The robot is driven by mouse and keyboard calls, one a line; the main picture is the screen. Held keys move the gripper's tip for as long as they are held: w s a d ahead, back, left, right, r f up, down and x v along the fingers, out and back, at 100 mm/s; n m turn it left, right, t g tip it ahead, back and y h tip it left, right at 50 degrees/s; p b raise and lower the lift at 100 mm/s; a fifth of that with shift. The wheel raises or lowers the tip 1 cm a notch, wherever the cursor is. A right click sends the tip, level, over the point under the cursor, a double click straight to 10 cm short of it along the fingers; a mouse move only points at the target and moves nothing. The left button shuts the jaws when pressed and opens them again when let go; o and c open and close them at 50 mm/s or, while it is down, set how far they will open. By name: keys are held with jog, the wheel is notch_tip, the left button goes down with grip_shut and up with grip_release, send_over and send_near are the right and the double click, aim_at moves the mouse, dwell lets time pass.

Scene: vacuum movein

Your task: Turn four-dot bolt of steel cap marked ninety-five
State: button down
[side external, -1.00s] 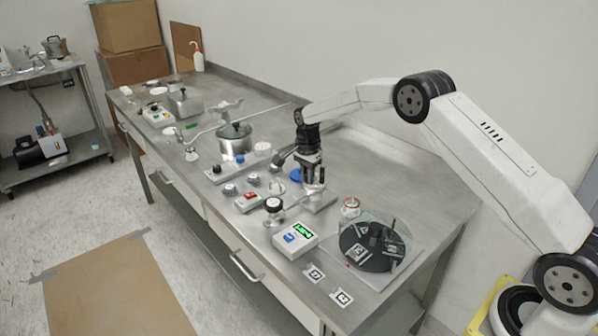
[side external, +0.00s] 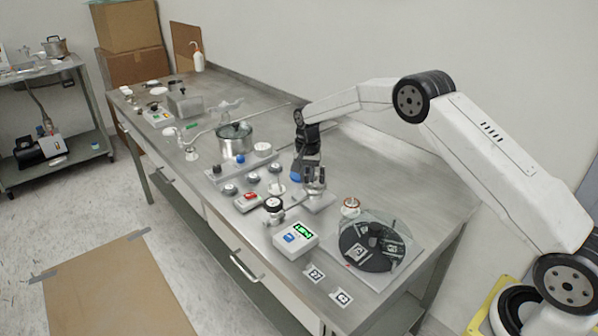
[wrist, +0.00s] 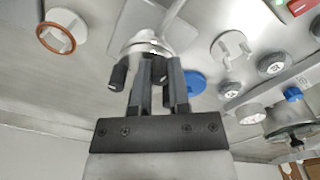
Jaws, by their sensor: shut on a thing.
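A round steel cap (wrist: 152,42) sits on its fitting just beyond my fingertips in the wrist view. Dark bolt-like knobs (wrist: 118,74) hang at its near edge. Its number and the dots on the bolts are not legible. My gripper (wrist: 155,72) is shut at the cap's near edge, on a dark bolt mostly hidden between the fingers. In the side view my gripper (side external: 313,186) is low at the steel fitting on a small plate, and it hides most of the cap.
A blue disc (wrist: 195,83) lies right beside my fingers. Small marked knobs (wrist: 230,88) and a white cap with an orange ring (wrist: 62,31) stand nearby. A display box (side external: 296,240) and a black disc under a clear cover (side external: 368,246) are at the front.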

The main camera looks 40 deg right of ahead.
aim_at(308, 175)
dwell(0.3)
jog(key=c, duration=0.6)
grip_release()
jog(key=shift+r, duration=0.1)
jog(key=shift+r, duration=3.85)
jog(key=shift+s, duration=0.15)
jog(key=s+a+n+t, duration=0.1)
jog(key=s+a+n, duration=0.1)
jog(key=s, duration=0.8)
jog(key=s+a+n, duration=0.3)
jog(key=s+n, duration=0.1)
jog(key=s, duration=0.6)
jog(key=s+a+f+n+t, duration=0.1)
jog(key=s+n, duration=0.3)
jog(key=s, duration=0.7)
jog(key=shift+a+t, duration=0.3)
jog(key=shift+a, duration=0.45)
